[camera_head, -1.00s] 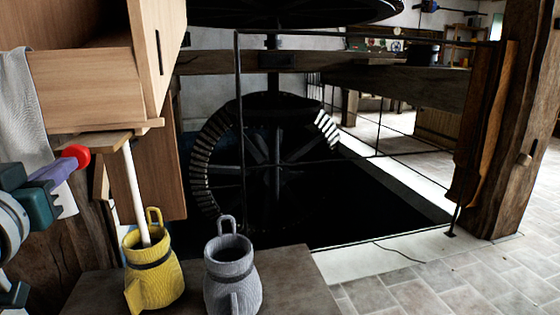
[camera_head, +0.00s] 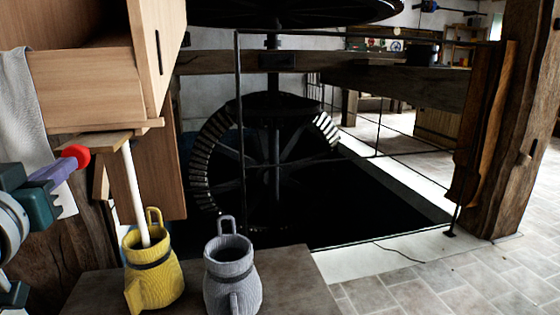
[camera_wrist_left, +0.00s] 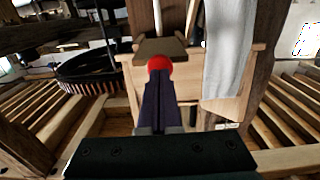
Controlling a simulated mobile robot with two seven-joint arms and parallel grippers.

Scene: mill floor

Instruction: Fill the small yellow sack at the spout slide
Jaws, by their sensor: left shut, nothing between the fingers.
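The small yellow sack (camera_head: 155,272) stands upright and open on a low surface. A white, straight column (camera_head: 136,195) runs from under the wooden spout slide (camera_head: 92,140) down into its mouth; I cannot see the level inside. A red knob (camera_head: 76,154) sits at the slide's near end. My left gripper (camera_head: 60,166) is shut, its purple fingers pointing at the knob and seeming to touch it, not gripping it. In the left wrist view the red knob (camera_wrist_left: 159,64) is right at the fingertips, with the slide's board (camera_wrist_left: 160,48) behind it. My right gripper is out of view.
A grey sack (camera_head: 232,275) stands right of the yellow one on the same low bench (camera_head: 290,275). A wooden chest (camera_head: 88,88) with a grey cloth (camera_head: 20,110) is above. A dark railed pit with a big wheel (camera_head: 262,160) lies behind. Tiled floor is free at right.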

